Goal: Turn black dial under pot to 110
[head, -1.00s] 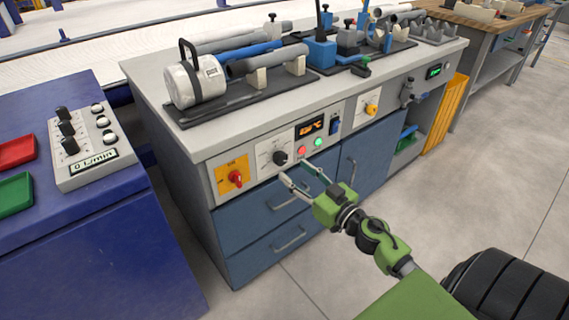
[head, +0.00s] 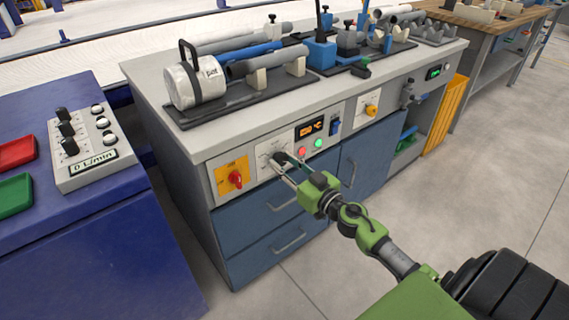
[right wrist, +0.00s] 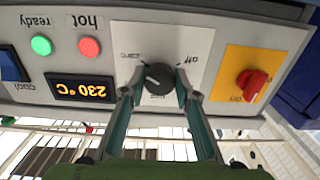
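The black dial (right wrist: 158,77) is on a light panel on the bench front, below the white pot (head: 197,86) with its black handle. In the head view the dial is partly hidden behind my right gripper (head: 277,162). In the right wrist view, which is upside down, the fingers of my right gripper (right wrist: 157,82) stand one on each side of the dial. They look spread, with small gaps beside it. The orange display (right wrist: 80,89) reads 230 °C. My left gripper is not in view.
A red switch on a yellow plate (head: 235,178) sits left of the dial. A red light (head: 302,152) and a green light (head: 318,143) are to its right. Drawers with bar handles (head: 283,201) lie below. Open floor is in front of the bench.

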